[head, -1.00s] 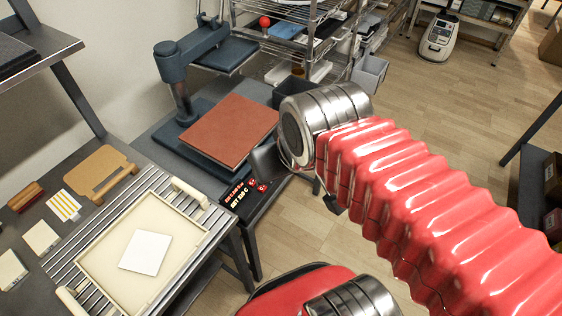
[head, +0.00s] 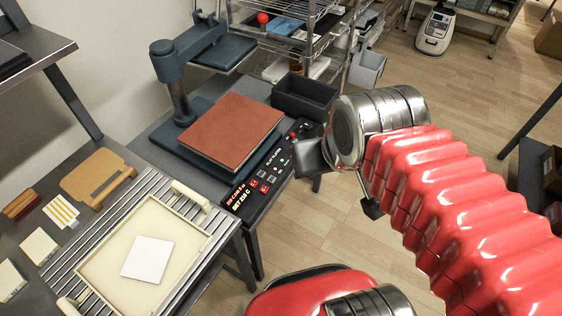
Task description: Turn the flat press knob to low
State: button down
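The flat press (head: 234,131) has a brown-red pad on a dark blue base, with a blue column and swing arm behind it. Its black control panel (head: 247,213) runs along the front right edge, with a lit red and white display, red and white buttons and a "FLAT PLATEN" label. Small red and dark controls (head: 292,136) show at the panel's far end; which is the knob, and its setting, is too small to tell. My gripper (head: 308,156) is a dark grey shape beside the panel's far end, partly over its edge in the picture. Its fingers cannot be made out.
A dark bin (head: 305,94) stands behind my gripper. A wire rack (head: 290,30) is at the back. At the left, a bench holds a framed screen (head: 197,231) with a white sheet (head: 147,259). Open wooden floor lies to the right.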

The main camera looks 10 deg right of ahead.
aim_at(308, 128)
jog(key=z, duration=0.05)
jog(key=k, duration=0.5)
jog(key=z, duration=1.1)
jog(key=i, duration=1.35)
